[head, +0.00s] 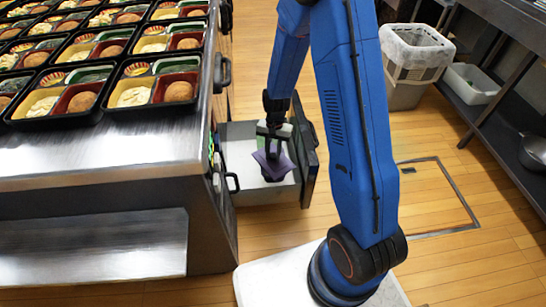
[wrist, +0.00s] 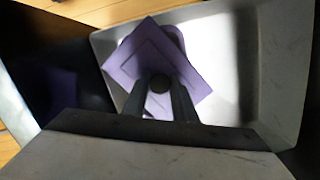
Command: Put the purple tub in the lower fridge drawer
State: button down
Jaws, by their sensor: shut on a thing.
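The purple tub (wrist: 122,66) is square with a wide rim and sits turned at an angle in the wrist view. My gripper (wrist: 160,84) is shut on it, and the fingers cover part of it. In the head view my gripper (head: 272,152) points down with the purple tub (head: 274,171) over the open lower fridge drawer. The drawer (head: 256,190) is pale inside with a dark front and is pulled out from the counter's side. In the wrist view the drawer (wrist: 285,84) surrounds the tub on the right and far side. I cannot tell whether the tub touches the drawer's floor.
Several filled bento trays (head: 67,98) stand on the steel counter (head: 110,150) at left. A grey bin (head: 411,80) and a white crate (head: 470,85) stand at the upper right. A dark shelf rack (head: 498,88) runs along the right edge. Wooden floor is clear between.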

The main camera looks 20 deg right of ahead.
jog(key=shift+f, duration=0.85)
jog(key=shift+f, duration=0.6)
jog(key=c, duration=1.4)
grip_release()
jog(key=shift+c, duration=0.2)
notch_tip(320, 180, up, 13)
jog(key=w+d, duration=0.1)
jog(key=w, duration=0.1)
jog(key=s+d+r+n+t, duration=0.1)
jog(key=s+r+n, duration=0.1)
jog(key=s+r, duration=0.6)
jog(key=s+d+r+n+t, duration=0.15)
jog(key=s+r, duration=0.25)
jog(key=r, duration=0.7)
jog(key=s+d+r+n+t, duration=0.1)
jog(key=s+r, duration=0.2)
jog(key=s, duration=0.3)
jog(key=s+d+r+n+t, duration=0.1)
jog(key=s+r, duration=0.1)
jog(key=s, duration=0.4)
jog(key=s+r+n+t+h, duration=0.1)
jog(key=s+r, duration=0.2)
jog(key=s, duration=0.2)
jog(key=shift+s+d+r+t, duration=0.3)
jog(key=shift+s+d+t, duration=0.05)
jog(key=shift+s+d, duration=0.05)
